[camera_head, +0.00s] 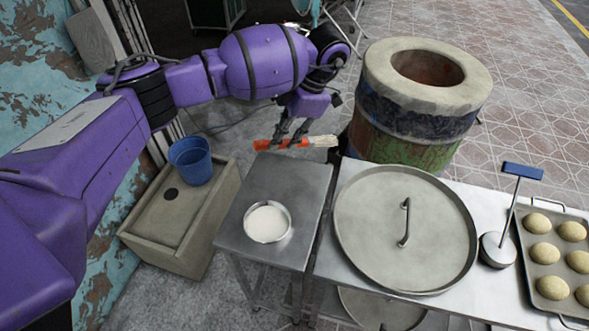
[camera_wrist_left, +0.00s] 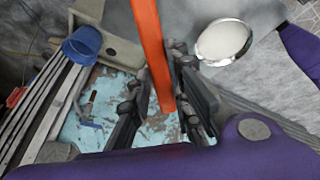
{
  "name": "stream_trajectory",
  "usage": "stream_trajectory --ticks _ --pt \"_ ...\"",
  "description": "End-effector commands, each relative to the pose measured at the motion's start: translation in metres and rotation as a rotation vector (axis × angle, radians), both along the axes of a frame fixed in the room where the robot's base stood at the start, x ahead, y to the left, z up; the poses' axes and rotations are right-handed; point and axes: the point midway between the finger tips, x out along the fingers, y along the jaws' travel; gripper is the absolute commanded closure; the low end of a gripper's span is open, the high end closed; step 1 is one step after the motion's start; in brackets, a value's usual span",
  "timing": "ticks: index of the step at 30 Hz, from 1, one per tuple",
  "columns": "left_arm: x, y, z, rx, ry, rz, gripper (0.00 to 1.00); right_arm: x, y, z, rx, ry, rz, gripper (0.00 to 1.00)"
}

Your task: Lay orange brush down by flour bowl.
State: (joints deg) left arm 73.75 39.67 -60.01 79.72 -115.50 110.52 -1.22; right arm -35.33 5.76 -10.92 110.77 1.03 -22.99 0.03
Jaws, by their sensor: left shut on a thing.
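The orange brush (camera_head: 300,143) has a long orange handle and pale bristles at its right end. My left gripper (camera_head: 290,138) is shut on its handle and holds it roughly level near the back edge of the small metal table (camera_head: 300,180). I cannot tell its exact height over the table. In the left wrist view the orange handle (camera_wrist_left: 152,50) runs between the fingers (camera_wrist_left: 165,110). The flour bowl (camera_head: 268,222), round and metal with white flour, stands on the front part of the small table. It also shows in the left wrist view (camera_wrist_left: 224,41). My right gripper is not in view.
A large round lid (camera_head: 405,228) with a handle lies on the longer metal table at the right. The barrel oven (camera_head: 415,100) stands behind it. A press tool (camera_head: 497,248) and a tray of dough balls (camera_head: 550,286) are far right. A blue bucket (camera_head: 190,160) stands on a stone basin (camera_head: 170,220).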

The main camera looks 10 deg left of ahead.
Motion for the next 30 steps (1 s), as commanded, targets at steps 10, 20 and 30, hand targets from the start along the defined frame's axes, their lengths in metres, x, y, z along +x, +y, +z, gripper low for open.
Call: stream_trajectory --ticks 10,20,30 --pt "-0.014 -0.015 -0.047 -0.164 -0.135 0.871 1.0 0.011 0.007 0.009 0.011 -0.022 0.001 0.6" --pt "-0.031 -0.034 -0.078 -0.206 -0.325 1.454 1.0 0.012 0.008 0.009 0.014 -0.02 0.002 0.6" --pt "-0.035 -0.038 -0.092 -0.198 -0.361 1.558 1.0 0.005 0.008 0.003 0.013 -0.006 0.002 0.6"
